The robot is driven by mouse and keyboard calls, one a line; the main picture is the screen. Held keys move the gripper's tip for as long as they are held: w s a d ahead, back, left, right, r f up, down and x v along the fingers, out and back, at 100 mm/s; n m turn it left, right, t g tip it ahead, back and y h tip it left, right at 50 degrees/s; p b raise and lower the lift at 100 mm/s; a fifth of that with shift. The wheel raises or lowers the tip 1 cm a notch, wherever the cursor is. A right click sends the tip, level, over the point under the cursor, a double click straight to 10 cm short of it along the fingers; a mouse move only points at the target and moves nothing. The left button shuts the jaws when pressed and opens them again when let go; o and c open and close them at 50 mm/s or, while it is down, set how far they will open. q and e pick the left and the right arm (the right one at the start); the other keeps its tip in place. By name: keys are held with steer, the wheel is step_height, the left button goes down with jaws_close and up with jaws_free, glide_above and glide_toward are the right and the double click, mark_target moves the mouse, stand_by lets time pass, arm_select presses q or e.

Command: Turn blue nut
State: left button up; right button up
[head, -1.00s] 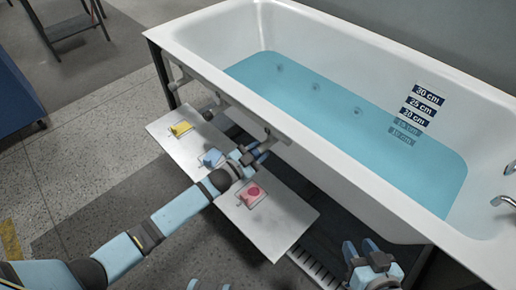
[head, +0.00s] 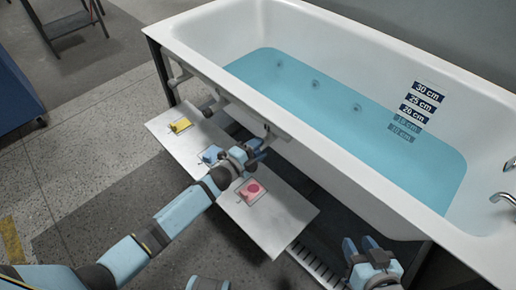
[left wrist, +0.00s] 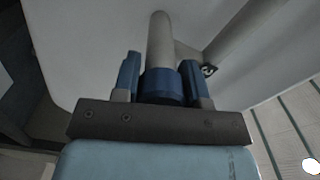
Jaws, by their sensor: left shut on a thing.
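The blue nut (left wrist: 162,85) sits on a grey pipe in the left wrist view, between the two fingers of my left gripper (left wrist: 161,70). My left gripper is shut on the nut, one finger on each side. In the head view my left gripper (head: 257,150) is at the tub's near side, over the panel, and it hides the nut there. My right gripper (head: 362,250) is open and empty, low in front of the tub at the lower right.
The white bathtub (head: 330,150) holds blue water (head: 300,90). Below its near rim a grey panel (head: 275,225) carries a yellow piece (head: 180,125), a blue piece (head: 211,154) and a red piece (head: 253,191). Speckled floor (head: 90,170) lies clear at the left.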

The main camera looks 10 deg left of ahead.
arm_select(q)
steer(key=shift+f+m, duration=0.1)
steer(key=shift+m, duration=0.4)
steer(key=o, duration=0.9)
steer(key=p+v, duration=0.2)
steer(key=v, duration=1.2)
steer(key=shift+d, duration=0.1)
